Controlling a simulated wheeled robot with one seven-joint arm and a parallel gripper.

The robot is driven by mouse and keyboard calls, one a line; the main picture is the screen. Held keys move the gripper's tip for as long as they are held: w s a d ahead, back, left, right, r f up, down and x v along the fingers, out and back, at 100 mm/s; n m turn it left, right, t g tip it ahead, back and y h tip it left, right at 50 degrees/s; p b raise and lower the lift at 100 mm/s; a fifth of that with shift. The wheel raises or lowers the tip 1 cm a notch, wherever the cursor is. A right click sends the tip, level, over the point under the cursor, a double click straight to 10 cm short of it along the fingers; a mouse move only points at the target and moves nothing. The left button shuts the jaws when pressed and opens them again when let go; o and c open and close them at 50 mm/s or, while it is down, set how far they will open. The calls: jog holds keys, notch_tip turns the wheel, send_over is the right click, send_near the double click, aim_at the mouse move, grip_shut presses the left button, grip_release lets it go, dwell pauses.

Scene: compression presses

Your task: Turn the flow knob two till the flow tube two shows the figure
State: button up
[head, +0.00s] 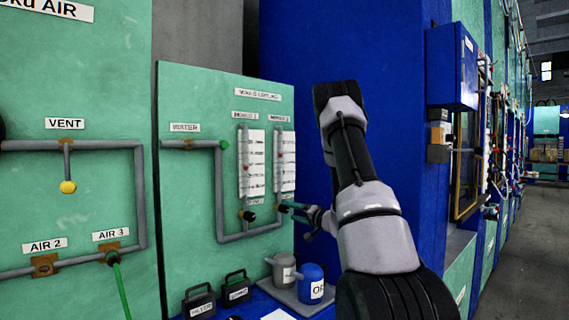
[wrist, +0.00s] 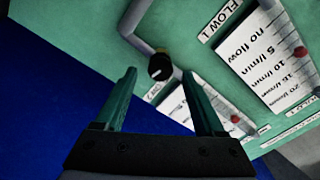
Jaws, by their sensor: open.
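Flow knob two (wrist: 160,67) is a small black knob by a pipe bend. In the head view, it sits under the right-hand flow tube, partly hidden by my fingers. My gripper (wrist: 159,75) is open, its teal fingertips on either side of the knob in the wrist view. The knob looks just beyond the tips; contact cannot be told. My gripper reaches the panel from the right in the head view (head: 294,207). Flow tube two (head: 277,155) stands beside a white scale card and also shows in the wrist view. Its red float (wrist: 235,118) is visible, but its reading is not legible.
Flow tube one (head: 244,155) and its black knob (head: 248,216) are close on the left. Grey pipe (head: 219,200) runs along the panel. A blue wall stands right.

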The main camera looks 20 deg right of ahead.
jog(key=shift+v, duration=2.15)
jog(key=v, duration=1.1)
jog(key=s+a+r+n+g+y, duration=0.2)
jog(key=s+a+r+g, duration=0.15)
jog(key=a, duration=0.45)
jog(key=s+a+r+n+g+y, duration=0.1)
jog(key=s+a+r+g+y, duration=0.2)
jog(key=a, duration=0.4)
jog(key=s+a+r+n+g+y, duration=0.1)
jog(key=s+a+r+n+g, duration=0.15)
jog(key=s+a+g, duration=0.4)
jog(key=s+a+r+h, duration=0.2)
jog(key=s+a+h, duration=0.2)
jog(key=s+a, duration=0.1)
jog(key=s+d+r+m+t+h, duration=0.2)
jog(key=s+d+r+t+h, duration=0.1)
jog(key=s+r+h, duration=0.1)
jog(key=shift+s+d+r+h, duration=0.2)
jog(key=shift+s+r+h, duration=0.2)
jog(key=shift+s+h, duration=0.6)
